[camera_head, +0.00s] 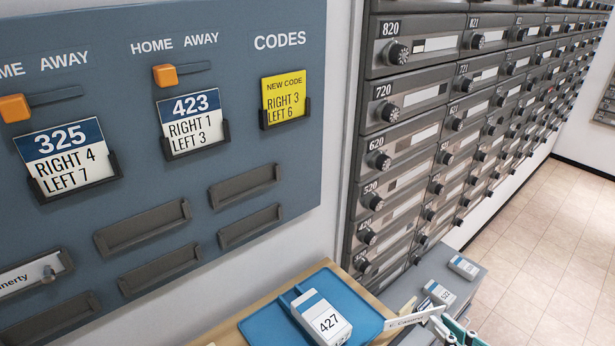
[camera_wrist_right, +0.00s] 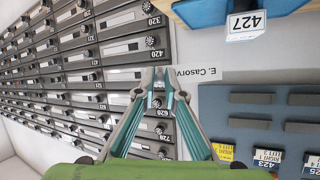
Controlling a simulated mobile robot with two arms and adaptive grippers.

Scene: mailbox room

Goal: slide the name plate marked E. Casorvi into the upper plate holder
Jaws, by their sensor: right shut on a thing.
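The white name plate (camera_head: 404,321) is at the bottom of the head view, with small print on it. In the right wrist view the plate (camera_wrist_right: 205,75) reads "E. Casorv", its end hidden by my fingers. My right gripper (camera_head: 441,322) is shut on one end of the plate; its fingertips (camera_wrist_right: 159,80) also show in the wrist view. The plate is apart from the blue board. Empty dark holders sit on the board in upper (camera_head: 142,227) (camera_head: 245,185) and lower (camera_head: 160,269) (camera_head: 250,225) rows. My left gripper is out of view.
A blue tray (camera_head: 348,303) with a white box marked 427 (camera_head: 322,318) lies on a wooden ledge below the board. More boxes lie on a grey surface (camera_head: 462,288) to the right. Mailboxes (camera_head: 410,90) line the wall. A plate ending "nerty" (camera_head: 28,277) fills one holder.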

